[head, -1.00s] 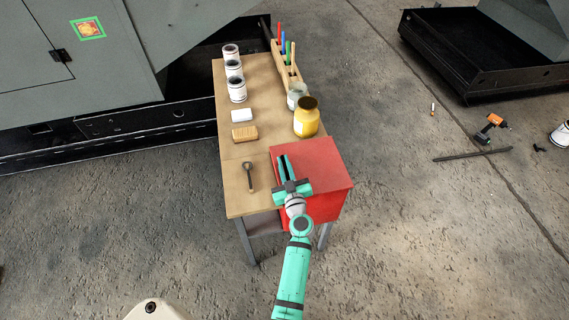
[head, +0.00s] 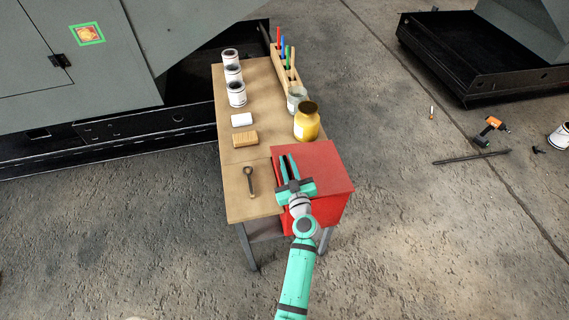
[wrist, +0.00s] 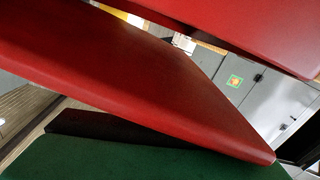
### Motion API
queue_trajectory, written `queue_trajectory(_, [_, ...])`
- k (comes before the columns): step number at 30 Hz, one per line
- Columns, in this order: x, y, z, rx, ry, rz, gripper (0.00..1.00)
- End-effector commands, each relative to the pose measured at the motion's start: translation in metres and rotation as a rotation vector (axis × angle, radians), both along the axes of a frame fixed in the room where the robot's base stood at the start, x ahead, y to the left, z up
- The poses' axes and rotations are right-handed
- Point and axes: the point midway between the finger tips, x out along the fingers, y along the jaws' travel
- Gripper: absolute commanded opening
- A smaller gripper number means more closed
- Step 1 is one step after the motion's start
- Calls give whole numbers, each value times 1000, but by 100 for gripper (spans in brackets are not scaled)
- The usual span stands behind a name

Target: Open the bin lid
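The red bin (head: 333,198) stands at the front right of the wooden table, and its flat red lid (head: 325,170) faces up in the head view. My teal gripper (head: 288,165) is over the left part of the lid, its two fingers apart with a dark gap between them. In the wrist view a red slab (wrist: 150,75) crosses close to the camera, with another red surface (wrist: 255,25) at top right and a gap between them. A dark green surface fills the bottom. I cannot tell whether the fingers touch the lid or whether it is raised.
The table (head: 240,187) also carries a wrench-like tool (head: 249,181), a yellow jar (head: 307,122), a glass jar (head: 296,99), a sponge (head: 245,139), a white block (head: 242,120), several cans and a pen rack (head: 287,70). A grey cabinet (head: 60,70) stands at the back left.

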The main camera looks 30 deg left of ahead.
Motion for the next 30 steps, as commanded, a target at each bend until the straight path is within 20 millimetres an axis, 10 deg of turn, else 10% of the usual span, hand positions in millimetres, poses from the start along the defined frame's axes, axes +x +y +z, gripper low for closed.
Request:
queue_trajectory(14, [-6, -6, -1, 1, 3, -1, 28])
queue_trajectory(30, [-68, -69, 0, 1, 2, -4, 28])
